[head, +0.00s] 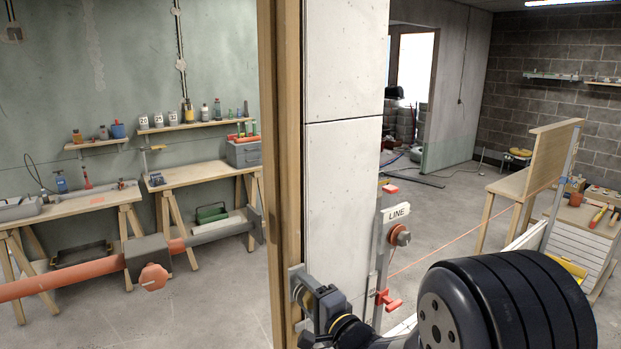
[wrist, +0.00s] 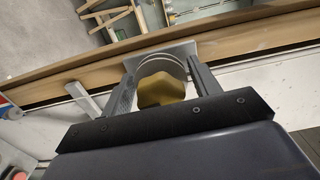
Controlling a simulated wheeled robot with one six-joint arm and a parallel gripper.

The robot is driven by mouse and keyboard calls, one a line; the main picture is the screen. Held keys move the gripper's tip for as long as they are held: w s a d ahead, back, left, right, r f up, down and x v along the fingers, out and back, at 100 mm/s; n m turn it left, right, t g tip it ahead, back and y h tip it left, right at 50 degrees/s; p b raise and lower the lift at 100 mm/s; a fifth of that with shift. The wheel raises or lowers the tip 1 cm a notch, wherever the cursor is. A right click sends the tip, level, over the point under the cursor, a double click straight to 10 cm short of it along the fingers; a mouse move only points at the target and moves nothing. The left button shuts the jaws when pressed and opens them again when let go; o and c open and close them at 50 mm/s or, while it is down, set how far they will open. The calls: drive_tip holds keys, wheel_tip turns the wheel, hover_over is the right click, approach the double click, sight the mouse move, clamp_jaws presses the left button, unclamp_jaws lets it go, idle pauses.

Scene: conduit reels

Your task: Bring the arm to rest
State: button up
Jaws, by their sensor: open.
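My gripper (wrist: 161,70) is open in the wrist view. Its two dark fingers stand on either side of a mustard-yellow knob (wrist: 161,90), with a narrow gap visible beside it; I cannot tell whether either finger touches it. Behind the knob is a round pale collar on a grey plate (wrist: 180,52), fixed at the wooden post. In the head view my gripper (head: 318,299) is low at the centre, close to the post (head: 280,160), and the grey plate (head: 296,282) shows at its left. The knob is hard to make out there. My large dark arm joint fills the lower right.
A white wall panel (head: 345,200) stands right beside my gripper. A LINE sign (head: 397,213) with a red-handled clamp (head: 388,300) is just right of it. A thick orange bar (head: 60,285) crosses the lower left. Workbenches (head: 200,174) stand behind; grey floor lies open between.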

drive_tip(key=b+v, duration=0.2)
drive_tip(key=v, duration=0.8)
drive_tip(key=p+x, duration=0.2)
drive_tip(key=x, duration=0.8)
drive_tip(key=shift+w+a, duration=0.2)
drive_tip(key=shift+w, duration=0.05)
drive_tip(key=shift+d+f+n, duration=0.15)
drive_tip(key=shift+n, duration=0.25)
drive_tip(key=shift+s+n+b, duration=0.2)
drive_tip(key=shift+n+b, duration=0.4)
drive_tip(key=shift+n, duration=0.3)
drive_tip(key=shift+n+b, duration=0.35)
drive_tip(key=shift+n, duration=0.45)
drive_tip(key=n+b, duration=0.3)
drive_tip(key=n, duration=0.4)
drive_tip(key=n+b, duration=0.2)
drive_tip(key=n, duration=0.3)
drive_tip(key=n+b, duration=0.2)
drive_tip(key=n, duration=0.4)
drive_tip(key=shift+r+b, duration=0.2)
drive_tip(key=shift+b, duration=0.15)
